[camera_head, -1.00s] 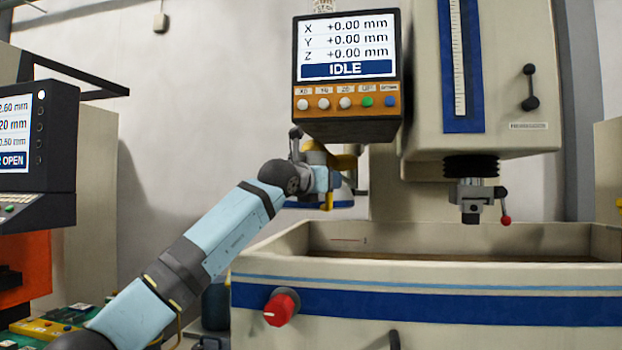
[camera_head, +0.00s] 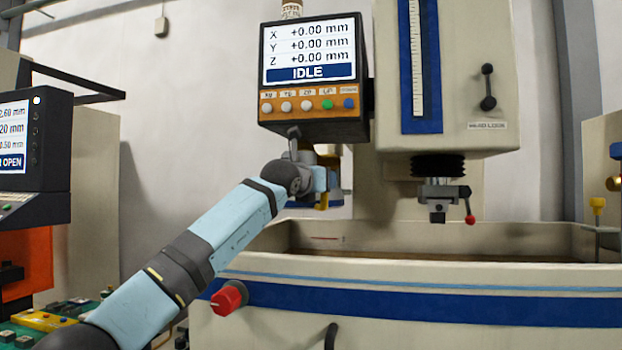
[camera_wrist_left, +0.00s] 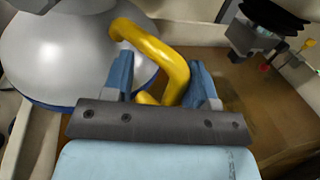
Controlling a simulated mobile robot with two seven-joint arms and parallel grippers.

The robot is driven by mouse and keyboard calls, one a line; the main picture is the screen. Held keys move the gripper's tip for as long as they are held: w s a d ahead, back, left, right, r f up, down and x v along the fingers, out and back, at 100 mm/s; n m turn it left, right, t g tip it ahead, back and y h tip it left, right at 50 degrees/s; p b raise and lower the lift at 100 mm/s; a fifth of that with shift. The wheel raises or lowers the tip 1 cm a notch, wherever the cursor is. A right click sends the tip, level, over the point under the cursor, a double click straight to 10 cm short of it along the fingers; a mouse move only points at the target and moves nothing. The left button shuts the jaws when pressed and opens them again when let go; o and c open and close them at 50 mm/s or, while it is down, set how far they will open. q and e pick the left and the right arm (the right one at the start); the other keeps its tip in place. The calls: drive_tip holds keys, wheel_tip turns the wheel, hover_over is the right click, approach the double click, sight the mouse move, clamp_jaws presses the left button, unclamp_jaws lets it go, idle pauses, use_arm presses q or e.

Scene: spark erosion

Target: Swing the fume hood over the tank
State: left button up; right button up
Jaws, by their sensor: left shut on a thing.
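The fume hood (camera_wrist_left: 60,50) is a silver dome with a blue rim, at the upper left of the left wrist view. Its yellow bent handle (camera_wrist_left: 165,50) lies between the blue fingers of my left gripper (camera_wrist_left: 165,88), which is shut on it. In the head view my left gripper (camera_head: 321,184) is below the display, by the tank's back left; the arm hides much of the hood. The tank (camera_head: 420,275) is cream with a blue stripe, its wide top open. The hood appears near the tank's left side. My right gripper is not in view.
The machine head (camera_head: 437,200), with a red-knobbed lever, hangs above the tank to the right of the hood. The display box (camera_head: 312,120) reading IDLE is just above my gripper. A red knob (camera_head: 229,298) sticks out at the tank's front left. A control console (camera_head: 35,150) stands at far left.

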use_arm(q)
drive_tip(key=shift+d+r, duration=0.1)
drive_tip(key=shift+r, duration=0.45)
drive_tip(key=o, duration=0.6)
drive_tip(key=shift+o, duration=0.2)
drive_tip(key=shift+w+d+f, duration=0.1)
drive_tip(key=shift+w+f, duration=0.05)
drive_tip(key=shift+f, duration=0.05)
drive_tip(key=shift+f, duration=0.15)
drive_tip(key=shift+f, duration=0.15)
